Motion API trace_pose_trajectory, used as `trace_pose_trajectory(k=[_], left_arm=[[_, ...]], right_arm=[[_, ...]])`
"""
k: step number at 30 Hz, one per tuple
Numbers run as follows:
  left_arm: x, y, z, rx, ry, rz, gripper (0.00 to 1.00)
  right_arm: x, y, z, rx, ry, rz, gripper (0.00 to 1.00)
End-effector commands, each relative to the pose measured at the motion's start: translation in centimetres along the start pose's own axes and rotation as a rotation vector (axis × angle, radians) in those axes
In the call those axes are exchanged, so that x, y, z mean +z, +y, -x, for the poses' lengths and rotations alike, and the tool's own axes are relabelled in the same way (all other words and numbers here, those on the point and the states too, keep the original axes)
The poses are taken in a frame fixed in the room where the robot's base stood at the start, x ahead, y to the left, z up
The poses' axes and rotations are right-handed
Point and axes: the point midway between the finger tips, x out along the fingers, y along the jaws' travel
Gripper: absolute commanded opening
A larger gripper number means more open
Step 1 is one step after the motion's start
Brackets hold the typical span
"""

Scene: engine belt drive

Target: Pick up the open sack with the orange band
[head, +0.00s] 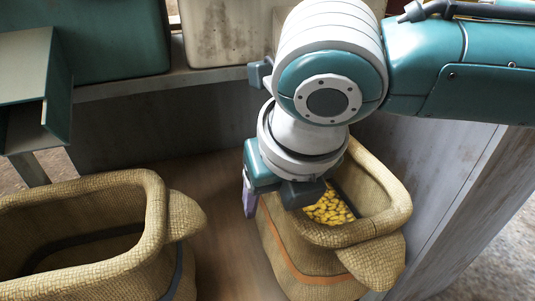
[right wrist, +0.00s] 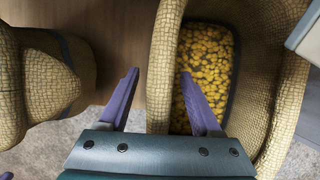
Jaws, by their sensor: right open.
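The open sack with the orange band (head: 308,272) stands upright on the wooden floor at the lower middle of the head view. Yellow pieces (head: 330,207) lie inside it. My right gripper (head: 250,200) is at the sack's left rim, with most of its jaws hidden by the wrist. In the right wrist view the sack's rim (right wrist: 160,70) runs between the two open purple fingers (right wrist: 158,88). One finger is outside the sack, the other over its opening. I cannot tell whether they touch the rim. My left gripper is not in view.
Another open sack (head: 155,225) with a dark blue band stands to the left, and part of it shows in the right wrist view (right wrist: 50,85). A grey panel (head: 455,180) rises close on the right. A teal box and metal chute (head: 25,80) are at upper left. Bare floor (head: 222,245) lies between the sacks.

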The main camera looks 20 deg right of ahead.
Motion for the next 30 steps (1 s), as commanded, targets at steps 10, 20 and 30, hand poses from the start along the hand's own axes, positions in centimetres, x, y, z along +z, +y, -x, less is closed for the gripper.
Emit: trace_pose_trajectory(k=[10, 20, 30], left_arm=[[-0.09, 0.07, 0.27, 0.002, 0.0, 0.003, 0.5], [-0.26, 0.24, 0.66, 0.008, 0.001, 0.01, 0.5], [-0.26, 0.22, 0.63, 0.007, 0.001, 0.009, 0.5]], right_arm=[[-0.06, 0.01, -0.01, 0.0, 0.001, 0.0, 0.65], [-0.22, 0.02, -0.37, 0.0, 0.001, 0.0, 0.65], [-0.23, 0.01, -0.42, 0.0, 0.0, 0.0, 0.54]])
